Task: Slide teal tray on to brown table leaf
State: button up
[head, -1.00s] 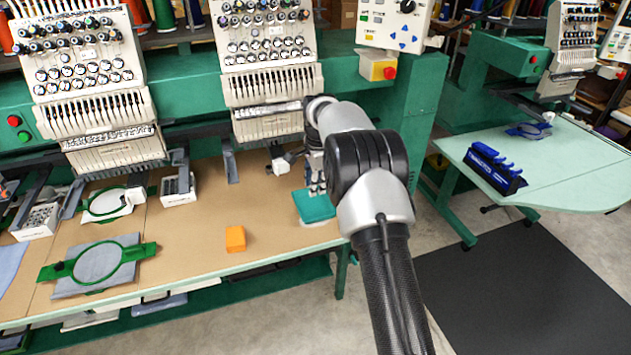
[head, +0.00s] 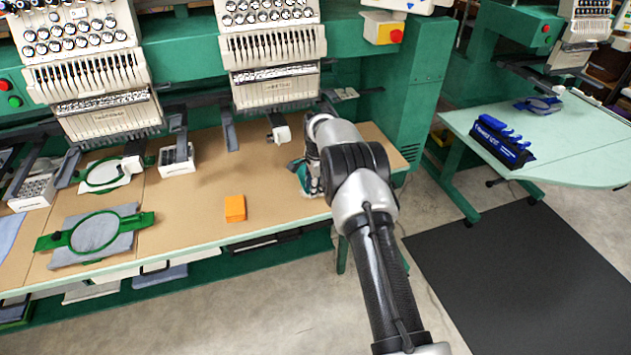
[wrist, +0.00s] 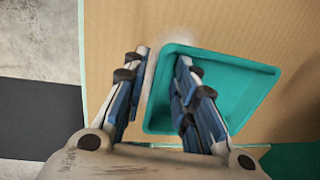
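The teal tray (head: 298,173) lies near the right front of the brown table top (head: 205,215), mostly hidden by my gripper (head: 309,180) in the head view. In the wrist view, the shallow tray (wrist: 235,85) rests on the brown surface (wrist: 115,30). My gripper (wrist: 162,58) is open, with its fingers apart across the tray's left rim. The left finger is outside the tray and the right finger is over its inside. Contact with the rim cannot be told. I cannot tell a separate table leaf from the rest of the brown top.
An orange block (head: 235,208) stands on the table left of my gripper. Green hoops (head: 95,232) lie farther left. Embroidery machine heads (head: 275,60) hang over the back. A pale green table (head: 560,140) with a blue rack (head: 500,142) stands at right. Brown surface between block and gripper is clear.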

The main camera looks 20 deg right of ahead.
jog(key=shift+f, duration=0.1)
grip_shut()
dwell(0.3)
dwell(0.4)
